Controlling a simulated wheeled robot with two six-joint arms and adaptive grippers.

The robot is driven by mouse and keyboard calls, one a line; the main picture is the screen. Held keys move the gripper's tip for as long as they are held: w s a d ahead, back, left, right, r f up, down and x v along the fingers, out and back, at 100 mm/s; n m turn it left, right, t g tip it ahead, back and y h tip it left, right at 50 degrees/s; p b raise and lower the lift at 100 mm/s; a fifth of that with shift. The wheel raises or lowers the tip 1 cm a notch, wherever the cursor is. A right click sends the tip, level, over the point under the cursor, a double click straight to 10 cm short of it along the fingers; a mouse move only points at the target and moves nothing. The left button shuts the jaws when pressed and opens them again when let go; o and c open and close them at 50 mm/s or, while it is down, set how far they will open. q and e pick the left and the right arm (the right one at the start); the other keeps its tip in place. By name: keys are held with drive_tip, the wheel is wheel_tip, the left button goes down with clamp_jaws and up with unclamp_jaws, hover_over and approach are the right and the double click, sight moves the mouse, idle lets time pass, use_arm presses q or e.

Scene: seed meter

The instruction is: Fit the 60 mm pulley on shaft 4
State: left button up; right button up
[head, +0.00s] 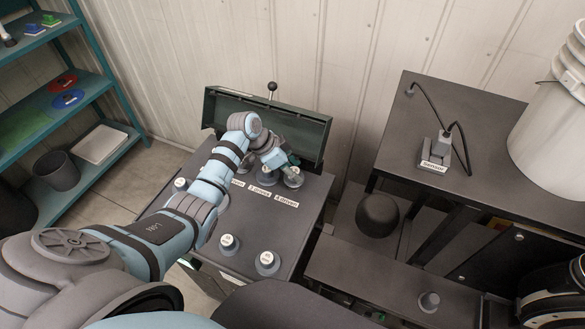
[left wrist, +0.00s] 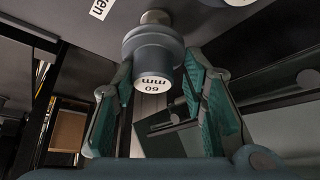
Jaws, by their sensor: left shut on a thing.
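The 60 mm pulley (left wrist: 158,52) is dark grey with a pale label on its end. In the left wrist view it is held between the green fingers of my left gripper (left wrist: 160,85). A lighter round piece shows between it and the black deck; I cannot tell how far the pulley is down on a shaft. In the head view my left gripper (head: 288,164) is over the back right of the deck, behind the "4 driven" label (head: 286,203), at a grey pulley (head: 293,178). Shaft 4 itself is hidden. My right gripper is not in view.
Another pulley (head: 267,177) stands close left of the gripper. Two more (head: 229,243) (head: 267,262) stand at the deck's front. An open green lid (head: 300,130) rises behind. A black bench (head: 470,140) with a white bucket (head: 555,130) is at the right.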

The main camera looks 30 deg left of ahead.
use_arm(q)
drive_tip(key=shift+f+b, duration=1.15)
drive_tip(key=shift+f, duration=0.5)
idle(0.5)
drive_tip(key=o, duration=1.3)
drive_tip(key=shift+c, duration=0.2)
drive_tip(key=shift+a+r, duration=0.15)
drive_tip(key=shift+r, duration=0.05)
drive_tip(key=v, duration=1.1)
drive_tip(key=shift+s+r, duration=0.15)
drive_tip(key=shift+s, duration=0.1)
